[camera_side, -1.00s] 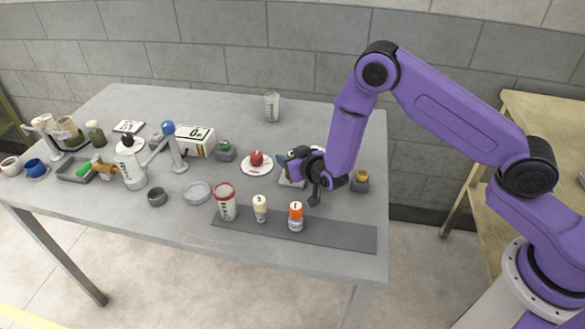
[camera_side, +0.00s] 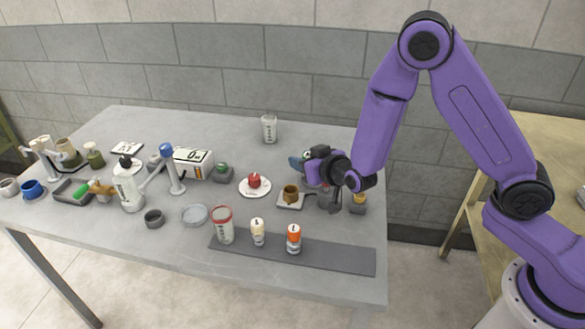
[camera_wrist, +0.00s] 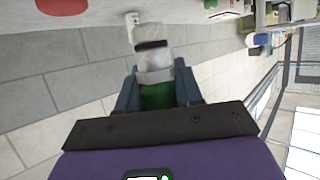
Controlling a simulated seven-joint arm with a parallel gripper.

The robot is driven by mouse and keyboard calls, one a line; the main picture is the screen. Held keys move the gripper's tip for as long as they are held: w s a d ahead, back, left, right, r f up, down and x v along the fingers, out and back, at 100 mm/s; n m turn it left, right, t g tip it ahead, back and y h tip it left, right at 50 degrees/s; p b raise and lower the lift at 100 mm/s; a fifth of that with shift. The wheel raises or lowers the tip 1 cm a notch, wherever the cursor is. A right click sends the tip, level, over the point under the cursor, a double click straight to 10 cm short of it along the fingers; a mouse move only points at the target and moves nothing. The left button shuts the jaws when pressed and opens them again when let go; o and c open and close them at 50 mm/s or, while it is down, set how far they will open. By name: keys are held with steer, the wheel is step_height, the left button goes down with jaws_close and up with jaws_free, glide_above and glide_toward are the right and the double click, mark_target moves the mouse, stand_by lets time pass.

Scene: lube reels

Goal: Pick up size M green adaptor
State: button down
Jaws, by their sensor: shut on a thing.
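My gripper (camera_side: 306,170) is at the right side of the table, raised above it, beside the light square plate (camera_side: 285,205) with a brown piece (camera_side: 291,192). In the wrist view my gripper (camera_wrist: 157,88) is shut on a green piece (camera_wrist: 158,97) between its two blue-grey fingers; it seems to be the green adaptor. A pale grey-white part (camera_wrist: 153,65) with a dark band shows just past it; I cannot tell whether the two are joined. No size mark is readable. Another green-topped piece (camera_side: 222,168) sits on a grey block further left.
A red piece (camera_side: 254,180) sits on a white disc. A yellow-topped block (camera_side: 358,203) stands close to my gripper. Several containers stand at the dark mat (camera_side: 340,259) in front. A clear beaker (camera_side: 269,129) stands at the back. The back right tabletop is clear.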

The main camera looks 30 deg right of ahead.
steer(key=d+v, duration=0.2)
steer(key=v, duration=0.6)
steer(key=shift+s+r, duration=0.2)
steer(key=shift+s, duration=0.05)
